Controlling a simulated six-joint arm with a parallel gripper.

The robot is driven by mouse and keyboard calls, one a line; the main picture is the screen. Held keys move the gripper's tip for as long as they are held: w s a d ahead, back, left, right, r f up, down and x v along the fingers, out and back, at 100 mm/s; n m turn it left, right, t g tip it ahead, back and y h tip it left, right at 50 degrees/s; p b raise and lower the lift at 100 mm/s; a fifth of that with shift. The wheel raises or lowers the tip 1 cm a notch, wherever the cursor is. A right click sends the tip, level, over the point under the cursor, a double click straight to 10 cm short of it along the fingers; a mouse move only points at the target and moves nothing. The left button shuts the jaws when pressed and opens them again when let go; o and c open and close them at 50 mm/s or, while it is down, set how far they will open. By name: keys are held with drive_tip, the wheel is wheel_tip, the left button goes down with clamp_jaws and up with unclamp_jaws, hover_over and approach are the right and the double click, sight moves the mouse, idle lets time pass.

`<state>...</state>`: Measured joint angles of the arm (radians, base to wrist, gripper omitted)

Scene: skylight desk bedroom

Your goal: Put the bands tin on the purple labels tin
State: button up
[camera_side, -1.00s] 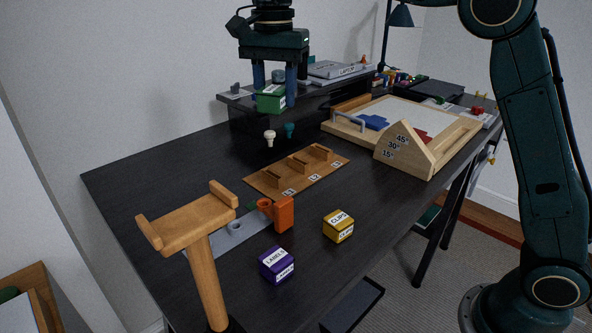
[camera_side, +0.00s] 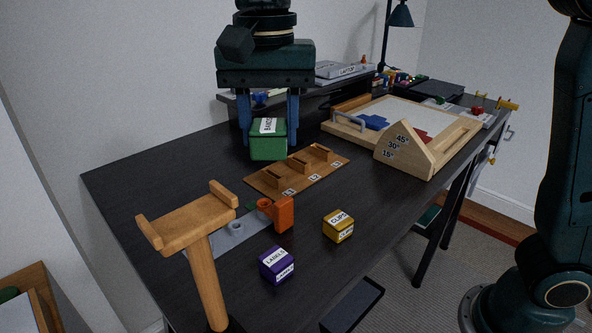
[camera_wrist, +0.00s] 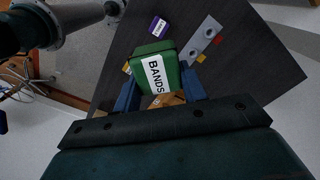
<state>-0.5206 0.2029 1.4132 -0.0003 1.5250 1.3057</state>
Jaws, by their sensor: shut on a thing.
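The green bands tin (camera_side: 268,146) is held upright between the two fingers of my gripper (camera_side: 269,122), above the dark desk behind the L1–L3 wooden rack. In the wrist view the bands tin (camera_wrist: 154,72) sits between my fingers with its BANDS label facing the camera. The purple labels tin (camera_side: 276,265) stands on the desk near the front edge, its top clear. It also shows in the wrist view (camera_wrist: 158,27), beyond the bands tin. My gripper is well away from the labels tin, behind it and higher.
A yellow clips tin (camera_side: 338,226) stands right of the labels tin. A wooden T-shaped stand (camera_side: 197,232) rises at the front left. An orange block (camera_side: 284,214) on a grey plate and the wooden rack (camera_side: 262,183) lie between. A wooden angle block (camera_side: 408,152) is at right.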

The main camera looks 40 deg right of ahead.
hover_over(276, 252)
wheel_tip(276, 252, down, 16)
drive_tip(key=shift+r, duration=0.25)
drive_tip(key=shift+f, duration=2.1)
drive_tip(key=shift+f, duration=0.15)
drive_tip(key=o, duration=1)
wheel_tip(276, 252, up, 12)
drive_tip(key=shift+r, duration=0.15)
